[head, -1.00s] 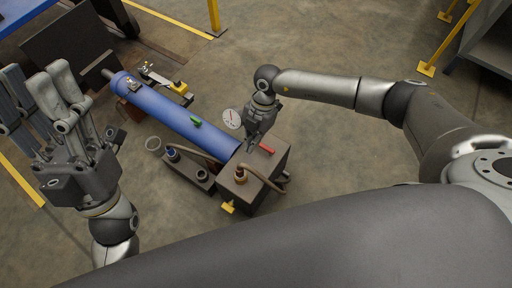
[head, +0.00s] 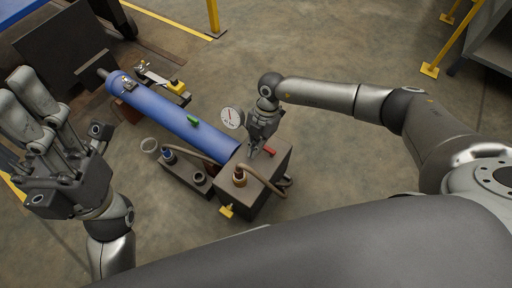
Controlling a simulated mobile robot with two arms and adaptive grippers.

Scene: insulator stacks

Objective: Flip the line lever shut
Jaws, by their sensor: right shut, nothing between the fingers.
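A short red lever (head: 270,152) sits on top of the brown block (head: 262,178) at the near end of a blue cylinder (head: 165,112). I cannot tell for sure that it is the line lever; a small green lever (head: 193,121) also sits on the cylinder. My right gripper (head: 253,155) is shut and empty. It points down over the block, just left of the red lever; whether it touches the lever is too small to tell. My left gripper (head: 25,100) is open and empty at the far left, away from the block.
A round white gauge (head: 232,118) stands beside my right gripper.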

